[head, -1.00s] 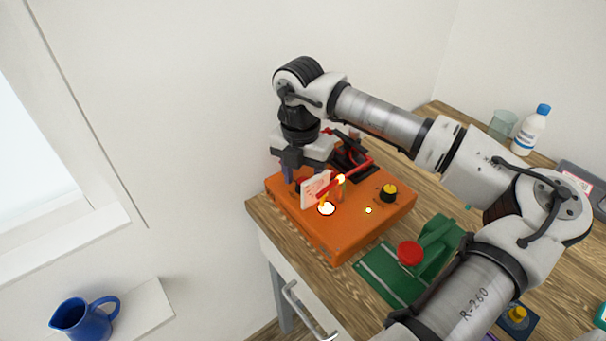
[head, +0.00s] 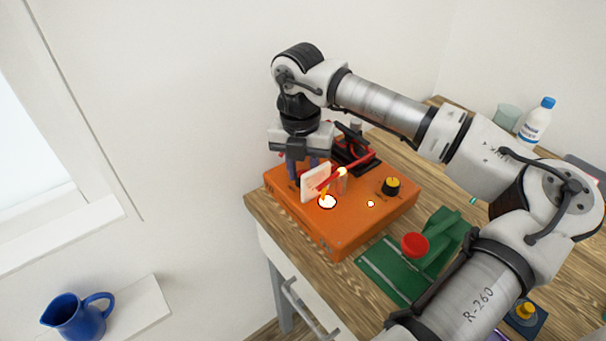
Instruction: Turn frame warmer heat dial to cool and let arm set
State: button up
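The orange frame warmer (head: 345,235) sits on the table's near left corner. A black dial with a yellow top (head: 392,187) stands on its right side. A white glowing spot (head: 327,202) and a small lit dot (head: 370,204) show on its top. A red eyeglass-like arm (head: 357,166) slants over it, with a bright yellow-orange part near its middle. My gripper (head: 302,174) points down over the warmer's back left, its two bluish fingers apart. A pale card (head: 316,183) hides part of the fingertips, so I cannot tell whether anything is between them.
A green fixture with a red knob (head: 415,245) stands right of the warmer. A dark stand (head: 352,150) is behind it. A white bottle with a blue cap (head: 536,122) and a clear cup (head: 507,117) are at the back right. A blue pitcher (head: 78,317) is lower left, off the table.

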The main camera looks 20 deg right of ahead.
aim_at(304, 176)
jog(key=n+b, duration=0.3)
jog(key=n, duration=0.1)
jog(key=shift+f+n, duration=0.15)
jog(key=shift+n, duration=0.15)
jog(key=n+b, duration=0.3)
jog(key=n, duration=0.2)
jog(key=n+b, duration=0.1)
jog(key=n, duration=0.4)
jog(key=shift+n, duration=0.4)
jog(key=n, duration=0.2)
jog(key=n+b, duration=0.1)
jog(key=n, duration=0.2)
jog(key=shift+r+n+t, duration=0.2)
jog(key=shift+n+t, duration=0.1)
jog(key=o, duration=1)
jog(key=r, duration=1.3)
jog(key=shift+s+r, duration=0.3)
jog(key=shift+r, duration=0.1)
